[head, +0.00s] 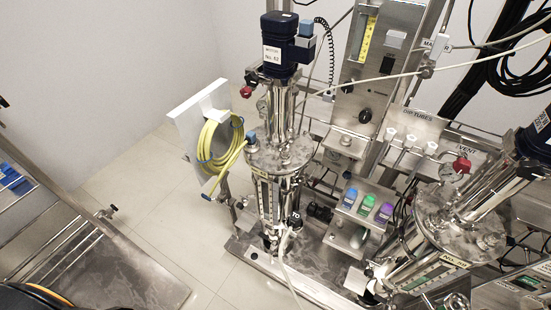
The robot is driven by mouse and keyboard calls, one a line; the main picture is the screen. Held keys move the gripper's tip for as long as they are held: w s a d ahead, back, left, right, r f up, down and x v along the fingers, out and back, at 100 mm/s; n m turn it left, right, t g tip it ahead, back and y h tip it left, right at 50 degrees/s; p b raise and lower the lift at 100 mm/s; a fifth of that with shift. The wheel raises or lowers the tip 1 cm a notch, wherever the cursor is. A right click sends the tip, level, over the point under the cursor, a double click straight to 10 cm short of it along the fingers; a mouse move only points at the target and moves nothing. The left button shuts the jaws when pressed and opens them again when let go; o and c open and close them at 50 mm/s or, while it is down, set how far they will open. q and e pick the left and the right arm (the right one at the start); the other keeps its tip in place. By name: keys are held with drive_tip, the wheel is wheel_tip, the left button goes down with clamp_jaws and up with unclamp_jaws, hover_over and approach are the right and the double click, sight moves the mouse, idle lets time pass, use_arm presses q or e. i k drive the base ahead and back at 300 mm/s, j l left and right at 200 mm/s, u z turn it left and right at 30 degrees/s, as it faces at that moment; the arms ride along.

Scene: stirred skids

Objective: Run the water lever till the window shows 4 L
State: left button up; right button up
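A small sign (437,44) that seems to read WATER hangs on the steel frame at the upper right. A small metal valve fitting (427,68) sits just below it; I cannot tell its lever's position. The right vessel (460,228) is seen tilted and has a scaled window (425,278), also unreadable. Neither of my grippers is in view.
A yellow hose coil (212,140) hangs on a white board left of the vessel. Blue, green and purple-capped bottles (367,204) sit on a steel rack between the vessels. A steel cart (110,265) stands at lower left. Tiled floor (165,185) lies open between.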

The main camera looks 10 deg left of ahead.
sight(219, 201)
drive_tip(key=i+l+u, duration=0.1)
drive_tip(key=u, duration=1.1)
